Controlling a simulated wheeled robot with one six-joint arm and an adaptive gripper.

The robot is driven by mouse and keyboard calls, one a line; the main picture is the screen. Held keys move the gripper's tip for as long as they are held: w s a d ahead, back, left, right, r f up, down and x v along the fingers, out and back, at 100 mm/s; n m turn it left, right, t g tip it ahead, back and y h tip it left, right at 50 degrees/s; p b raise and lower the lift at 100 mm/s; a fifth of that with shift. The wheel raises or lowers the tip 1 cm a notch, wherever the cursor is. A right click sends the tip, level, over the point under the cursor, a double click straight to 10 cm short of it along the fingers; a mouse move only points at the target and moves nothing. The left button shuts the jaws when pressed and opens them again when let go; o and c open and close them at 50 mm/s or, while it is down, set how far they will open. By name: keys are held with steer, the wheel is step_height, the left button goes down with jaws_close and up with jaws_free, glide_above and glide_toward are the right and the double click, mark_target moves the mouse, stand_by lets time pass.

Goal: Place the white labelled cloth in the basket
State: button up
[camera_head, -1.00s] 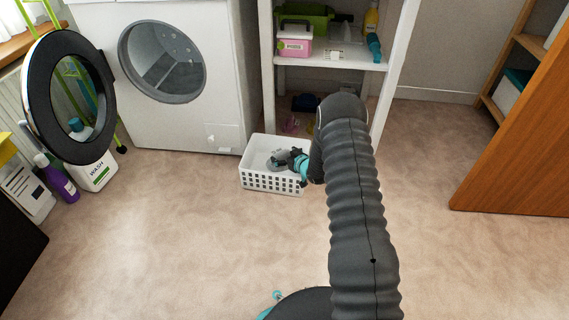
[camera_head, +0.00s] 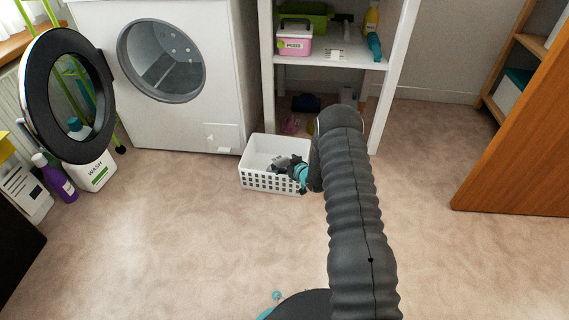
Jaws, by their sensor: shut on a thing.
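The white basket (camera_head: 272,182) with slotted sides stands on the floor in front of the shelf unit. My gripper (camera_head: 278,162) is dark grey, with a teal band on the wrist behind it. It reaches in over the basket's right rim, with its fingers over or inside the opening. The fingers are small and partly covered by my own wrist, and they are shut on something. The white labelled cloth cannot be made out clearly against the white basket and the gripper. My arm hides the area to the right of the basket.
A white washing machine (camera_head: 222,90) with its round door (camera_head: 42,95) swung open stands at the left. The shelf unit (camera_head: 390,75) behind the basket holds a pink box (camera_head: 293,42) and bottles. An orange-brown cabinet (camera_head: 520,150) is at the right. The floor in front is clear.

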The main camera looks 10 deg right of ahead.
steer(key=shift+f, duration=0.25)
steer(key=o, duration=0.8)
steer(key=shift+s+f, duration=0.1)
steer(key=shift+f, duration=0.05)
